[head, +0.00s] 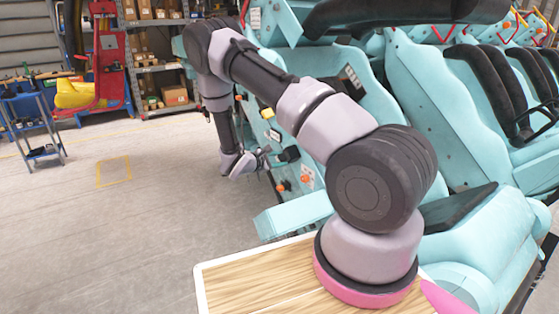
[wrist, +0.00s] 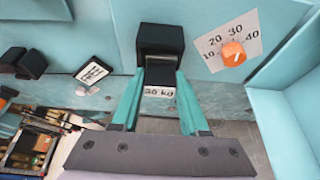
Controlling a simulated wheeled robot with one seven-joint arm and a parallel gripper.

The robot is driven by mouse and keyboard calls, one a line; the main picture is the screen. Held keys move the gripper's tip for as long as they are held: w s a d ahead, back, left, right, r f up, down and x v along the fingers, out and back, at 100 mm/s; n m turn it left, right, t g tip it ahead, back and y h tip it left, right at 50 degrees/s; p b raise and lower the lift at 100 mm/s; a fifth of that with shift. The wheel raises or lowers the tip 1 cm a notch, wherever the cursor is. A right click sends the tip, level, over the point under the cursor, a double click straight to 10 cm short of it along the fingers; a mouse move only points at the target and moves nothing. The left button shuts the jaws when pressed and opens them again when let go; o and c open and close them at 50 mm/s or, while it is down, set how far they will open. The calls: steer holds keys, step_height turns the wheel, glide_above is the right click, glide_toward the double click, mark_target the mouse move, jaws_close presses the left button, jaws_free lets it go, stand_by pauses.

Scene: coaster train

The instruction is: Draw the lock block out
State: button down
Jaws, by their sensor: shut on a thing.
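My gripper (wrist: 160,76) is shut on a black block (wrist: 160,40), which I take to be the lock block. The teal fingers sit on either side of its near end, and the block stands against the teal train panel. A white label reading roughly "36 kg" (wrist: 160,92) shows between the fingers. In the head view my gripper (head: 266,155) is low beside the train's side, at the black block (head: 290,155). How deep the block sits in the panel is hidden.
An orange dial (wrist: 233,53) on a numbered plate is right of the block. A black-framed label (wrist: 95,73) and another black block (wrist: 33,63) are to its left. The teal seats (head: 420,110) rise behind my arm. Open floor (head: 150,220) lies left of the train.

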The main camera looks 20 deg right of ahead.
steer(key=s+a, duration=0.1)
steer(key=a, duration=0.5)
stand_by(1.1)
steer(key=shift+s+a, duration=0.1)
steer(key=shift+a, duration=0.05)
steer(key=shift+s+a, duration=0.2)
steer(key=shift+a, duration=0.75)
steer(key=shift+s+a, duration=0.15)
steer(key=shift+a, duration=0.8)
steer(key=shift+s+a, duration=0.2)
steer(key=shift+a, duration=0.75)
